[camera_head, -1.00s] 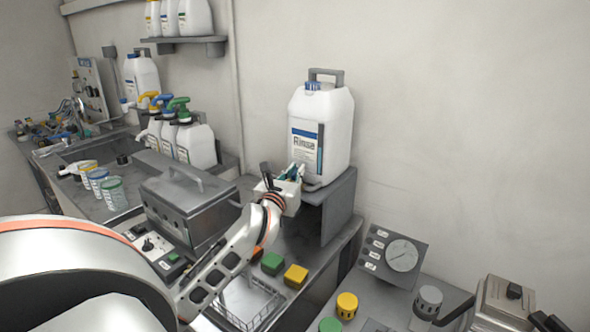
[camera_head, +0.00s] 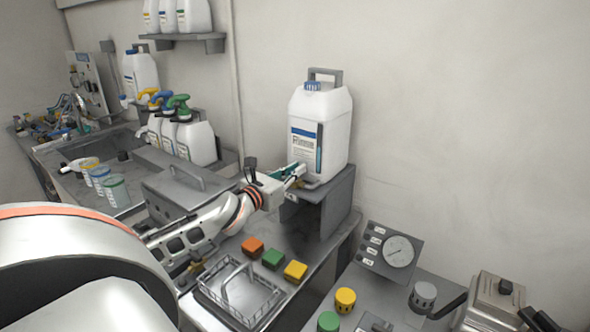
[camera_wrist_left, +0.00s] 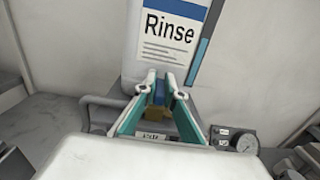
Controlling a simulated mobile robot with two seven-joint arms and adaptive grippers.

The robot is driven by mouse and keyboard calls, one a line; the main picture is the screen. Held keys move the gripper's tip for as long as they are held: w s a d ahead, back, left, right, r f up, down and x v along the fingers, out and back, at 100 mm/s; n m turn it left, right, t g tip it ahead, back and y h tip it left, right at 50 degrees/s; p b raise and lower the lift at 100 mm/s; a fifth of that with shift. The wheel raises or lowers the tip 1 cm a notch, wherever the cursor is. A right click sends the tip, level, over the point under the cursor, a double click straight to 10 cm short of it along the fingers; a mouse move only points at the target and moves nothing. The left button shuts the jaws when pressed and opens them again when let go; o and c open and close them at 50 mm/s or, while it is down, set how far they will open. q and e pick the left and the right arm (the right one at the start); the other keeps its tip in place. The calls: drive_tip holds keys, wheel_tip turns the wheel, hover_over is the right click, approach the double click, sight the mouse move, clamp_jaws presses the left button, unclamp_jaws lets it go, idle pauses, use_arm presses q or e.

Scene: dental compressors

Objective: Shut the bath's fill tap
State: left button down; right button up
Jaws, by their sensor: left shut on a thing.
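A white canister labelled Rinse (camera_head: 322,122) stands on a grey raised stand (camera_head: 338,210); its label also shows in the wrist view (camera_wrist_left: 172,35). At its foot is a small tap with a blue part and a brass-coloured body (camera_wrist_left: 157,98). My left gripper (camera_head: 297,172) is at the canister's lower front, its teal-lined fingers (camera_wrist_left: 160,88) shut on the tap, one on each side. The fingers hide part of the tap, and I cannot tell the exact lever angle. The metal lidded bath (camera_head: 180,192) is left of the stand, partly behind my arm. My right gripper is not in view.
A wire basket (camera_head: 208,292) and orange, green and yellow blocks (camera_head: 273,259) lie in front of the stand. A gauge panel (camera_head: 390,250) is at right. White spray bottles (camera_head: 195,143) and cups stand at left. The wall is close behind.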

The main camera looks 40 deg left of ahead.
use_arm(q)
drive_tip(key=c, duration=2.4)
unclamp_jaws()
drive_tip(key=shift+w, duration=0.1)
drive_tip(key=s+d, duration=0.1)
drive_tip(key=s, duration=1.1)
drive_tip(key=shift+d, duration=0.1)
